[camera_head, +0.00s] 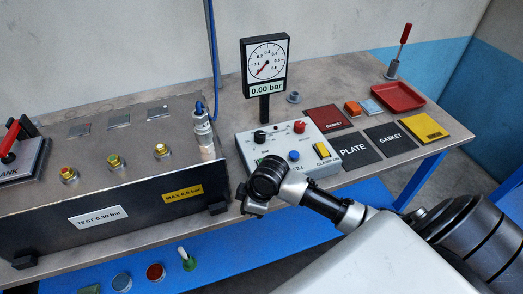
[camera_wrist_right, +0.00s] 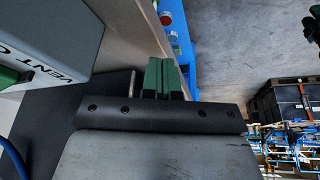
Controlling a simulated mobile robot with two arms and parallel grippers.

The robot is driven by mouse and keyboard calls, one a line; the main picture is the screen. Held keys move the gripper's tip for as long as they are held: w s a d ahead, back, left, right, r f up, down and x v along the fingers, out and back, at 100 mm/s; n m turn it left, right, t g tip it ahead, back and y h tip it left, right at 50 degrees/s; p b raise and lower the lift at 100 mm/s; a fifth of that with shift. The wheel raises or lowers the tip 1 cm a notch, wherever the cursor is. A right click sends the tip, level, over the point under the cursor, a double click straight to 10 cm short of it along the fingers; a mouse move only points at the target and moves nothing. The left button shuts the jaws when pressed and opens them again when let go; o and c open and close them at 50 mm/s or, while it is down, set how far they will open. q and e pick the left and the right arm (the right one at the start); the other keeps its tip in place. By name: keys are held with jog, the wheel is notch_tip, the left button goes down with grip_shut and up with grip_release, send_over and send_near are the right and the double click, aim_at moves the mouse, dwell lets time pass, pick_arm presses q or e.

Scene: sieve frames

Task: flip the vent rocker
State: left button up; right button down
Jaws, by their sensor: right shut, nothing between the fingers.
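The control box (camera_head: 292,140) stands at the middle of the bench, with knobs, a blue button and a yellow rocker marked CLAMP on its top. At its front left a small green part (camera_head: 262,160), likely the vent rocker, shows just behind my right wrist, which hides most of that corner. In the right wrist view a green rocker (camera_wrist_right: 8,76) sits at the left edge, beside lettering reading VENT on the grey box (camera_wrist_right: 50,40). My right gripper (camera_wrist_right: 163,62) is shut and empty, apart from the rocker and to its right. My left gripper is not in view.
A dark test box (camera_head: 140,205) with brass fittings stands to the left. A pressure gauge (camera_head: 266,65) reading 0.00 bar rises behind the control box. Plates, gaskets and a red tray (camera_head: 398,97) lie to the right. A blue shelf (camera_head: 200,262) runs below the bench.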

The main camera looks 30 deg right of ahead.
aim_at(259, 160)
jog(key=w+d+r+n, duration=0.1)
jog(key=w+d+r, duration=0.1)
jog(key=r, duration=0.1)
jog(key=w+d+r+n, duration=0.1)
jog(key=w+d+r, duration=0.1)
jog(key=r, duration=0.1)
jog(key=w+d+r+n, duration=0.1)
jog(key=w+d+r, duration=0.1)
jog(key=r, duration=0.1)
jog(key=shift+w+d+r+g, duration=0.1)
jog(key=shift+d+r+g, duration=0.2)
jog(key=shift+r+g, duration=0.1)
jog(key=w+d+r+n, duration=0.1)
jog(key=d+r, duration=0.5)
jog(key=r, duration=0.4)
jog(key=shift+w+d+n, duration=0.15)
jog(key=shift+d+n, duration=0.15)
jog(key=shift+n, duration=0.1)
jog(key=p+x, duration=0.1)
jog(key=x, duration=0.3)
jog(key=p+x, duration=0.1)
jog(key=x, duration=0.3)
jog(key=p+x, duration=0.1)
jog(key=x, duration=0.4)
jog(key=shift+d, duration=0.4)
jog(key=shift+f, duration=0.55)
jog(key=shift+g, duration=0.3)
